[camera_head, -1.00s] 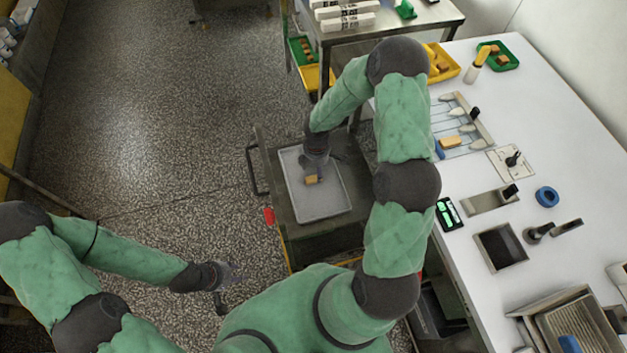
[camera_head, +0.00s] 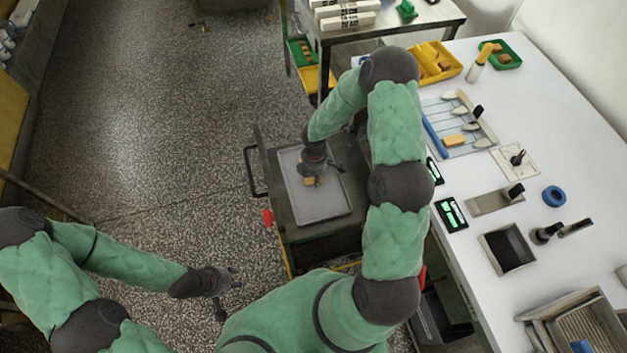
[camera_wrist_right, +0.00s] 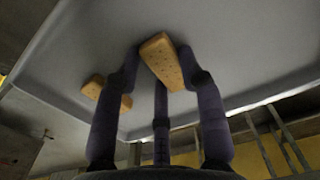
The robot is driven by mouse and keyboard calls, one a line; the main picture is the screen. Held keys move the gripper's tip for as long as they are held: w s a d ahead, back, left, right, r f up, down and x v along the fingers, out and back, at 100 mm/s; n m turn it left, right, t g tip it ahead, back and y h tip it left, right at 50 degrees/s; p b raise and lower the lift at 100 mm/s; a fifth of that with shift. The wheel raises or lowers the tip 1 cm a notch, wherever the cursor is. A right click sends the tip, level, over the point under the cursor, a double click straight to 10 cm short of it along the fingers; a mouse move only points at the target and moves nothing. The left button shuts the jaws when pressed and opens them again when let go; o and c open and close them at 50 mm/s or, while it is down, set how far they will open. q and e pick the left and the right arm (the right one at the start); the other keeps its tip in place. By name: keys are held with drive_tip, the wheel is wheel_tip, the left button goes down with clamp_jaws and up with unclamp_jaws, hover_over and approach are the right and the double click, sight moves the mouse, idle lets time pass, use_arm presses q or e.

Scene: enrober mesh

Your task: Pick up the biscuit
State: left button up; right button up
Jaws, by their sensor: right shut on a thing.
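My right gripper (camera_head: 314,182) reaches down over a grey tray (camera_head: 330,212) on the cart. In the right wrist view its fingers (camera_wrist_right: 163,68) are shut on a tan biscuit (camera_wrist_right: 162,60), one finger on each side. A second biscuit (camera_wrist_right: 105,93) lies on the tray left of it, partly hidden by a finger. In the head view a biscuit (camera_head: 309,182) shows at the fingertips; I cannot tell whether it touches the tray. My left gripper (camera_head: 233,279) is empty, low over the floor at the left, its fingers looking apart.
On the white worktop to the right, another biscuit (camera_head: 454,139) lies on the wire mesh (camera_head: 446,122). A yellow tray (camera_head: 457,70), a green tray (camera_head: 516,50) and a blue tape ring (camera_head: 553,196) stand there too. The tray's front part is clear.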

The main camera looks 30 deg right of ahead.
drive_tip(key=shift+r, duration=0.15)
drive_tip(key=shift+r, duration=0.25)
drive_tip(key=r+p, duration=0.1)
drive_tip(key=r, duration=0.2)
drive_tip(key=shift+s+p, duration=0.2)
drive_tip(key=shift+p, duration=0.2)
drive_tip(key=s+a+r+p, duration=0.2)
drive_tip(key=s+a+r, duration=0.1)
drive_tip(key=s+r, duration=0.6)
drive_tip(key=shift+s+a+p, duration=0.35)
drive_tip(key=shift+s, duration=1.75)
drive_tip(key=shift+r, duration=0.15)
